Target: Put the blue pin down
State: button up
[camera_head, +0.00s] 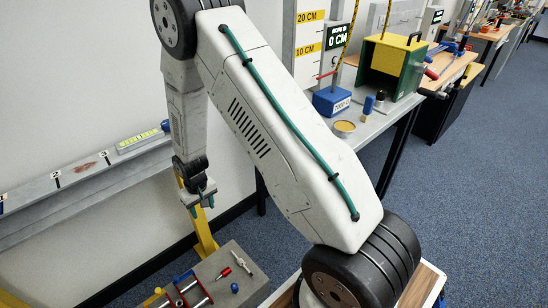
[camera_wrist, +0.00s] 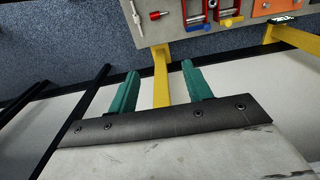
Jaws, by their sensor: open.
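My gripper (camera_head: 201,198) is open and hangs beside the white wall, below a grey wall rail and above the grey board. Its two green fingers (camera_wrist: 160,68) are apart in the wrist view, with nothing between them but a yellow post behind. A small blue piece (camera_head: 235,288) lies on the grey board (camera_head: 228,262), near a red-tipped tool (camera_head: 225,272) and a pale metal pin (camera_head: 244,263). Another blue piece (camera_head: 166,126) sits at the right end of the rail. I cannot tell for certain which blue piece is the pin. The gripper touches neither.
The grey rail (camera_head: 60,200) has numbered marks and a yellow-green level. A yellow post (camera_head: 205,232) stands behind the board; it shows in the wrist view too (camera_wrist: 161,78). A bench at right holds a green box (camera_head: 392,65), a blue block (camera_head: 331,101) and small cylinders. Carpet lies open beyond.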

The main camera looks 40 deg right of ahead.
jog(key=s+d+r, duration=0.1)
jog(key=s+r, duration=0.3)
jog(key=r, duration=0.6)
jog(key=s+r, duration=0.3)
jog(key=r, duration=0.7)
jog(key=s+d+r, duration=0.1)
jog(key=s+r, duration=0.3)
jog(key=r, duration=0.6)
jog(key=s+r, duration=0.5)
jog(key=s, duration=0.6)
jog(key=s+r, duration=0.5)
jog(key=s, duration=0.6)
jog(key=shift+d+r+t, duration=0.25)
jog(key=shift+d+t, duration=0.1)
jog(key=shift+t, duration=0.05)
